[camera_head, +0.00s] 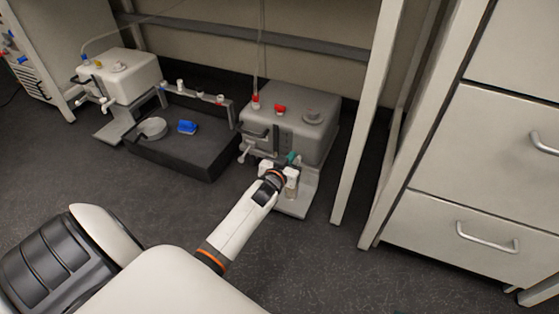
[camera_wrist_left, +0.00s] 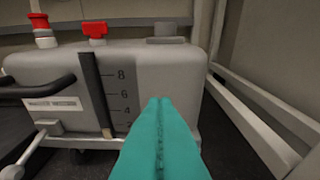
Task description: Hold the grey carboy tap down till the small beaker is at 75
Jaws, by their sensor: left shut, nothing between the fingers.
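The grey carboy (camera_head: 312,138) stands on a pale stand under the bench, and its front fills much of the left wrist view (camera_wrist_left: 170,75). Its dark level strip (camera_wrist_left: 95,90) is marked 2 to 8. A pale lever with a rounded end (camera_wrist_left: 30,150) sticks out at its lower left; I cannot tell whether this is the tap. My left gripper (camera_head: 292,158) is at the carboy's lower front, its teal fingers (camera_wrist_left: 160,105) shut together and empty. I cannot tell whether they touch it. The fingers and wrist hide part of the lower front. I cannot make out the small beaker or its level.
A white carboy (camera_head: 130,80) stands on its own stand at the left. A black tray (camera_head: 185,157) between the carboys holds a blue item (camera_head: 187,127) and a round grey item (camera_head: 152,128). A bench leg (camera_head: 362,130) and drawers (camera_head: 470,200) stand at the right.

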